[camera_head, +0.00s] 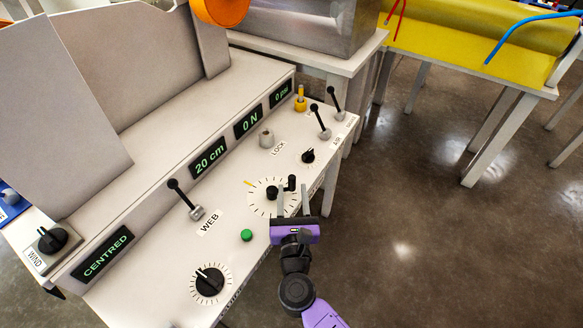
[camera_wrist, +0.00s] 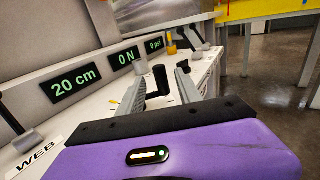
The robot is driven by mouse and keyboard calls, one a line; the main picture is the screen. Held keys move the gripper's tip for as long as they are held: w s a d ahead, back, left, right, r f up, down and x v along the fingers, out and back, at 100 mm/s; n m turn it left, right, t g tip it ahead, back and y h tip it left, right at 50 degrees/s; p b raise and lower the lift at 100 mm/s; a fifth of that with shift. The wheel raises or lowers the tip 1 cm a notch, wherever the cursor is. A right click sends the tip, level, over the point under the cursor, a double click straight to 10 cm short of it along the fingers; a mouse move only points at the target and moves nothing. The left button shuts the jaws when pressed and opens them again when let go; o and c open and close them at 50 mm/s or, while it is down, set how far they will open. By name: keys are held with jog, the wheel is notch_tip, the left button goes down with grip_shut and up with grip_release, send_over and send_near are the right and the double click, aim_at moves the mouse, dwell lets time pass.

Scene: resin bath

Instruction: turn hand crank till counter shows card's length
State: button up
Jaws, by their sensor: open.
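The hand crank (camera_head: 272,193) sits on a white graduated dial on the sloping panel, with a black hub and an upright black handle (camera_head: 291,183). A yellow mark shows at the dial's upper left. My purple gripper (camera_head: 293,196) is open at the crank, its two grey fingers pointing at the handle. In the wrist view the handle (camera_wrist: 160,79) appears between the open fingers (camera_wrist: 163,85); I cannot tell whether they touch it. The counter (camera_head: 209,158) reads 20 cm, also in the wrist view (camera_wrist: 73,84). I cannot make out a length card.
Other displays read 0 N (camera_head: 248,122), 0 psi (camera_head: 281,93) and CENTRED (camera_head: 106,254). The WEB lever (camera_head: 185,198), green button (camera_head: 246,235), black knob (camera_head: 209,281) and LOCK post (camera_head: 266,138) stand near the crank. Open floor lies at the right.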

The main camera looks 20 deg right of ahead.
jog(key=x, duration=0.7)
jog(key=shift+w+d+b, duration=0.1)
jog(key=shift+w+b, duration=0.2)
grip_shut()
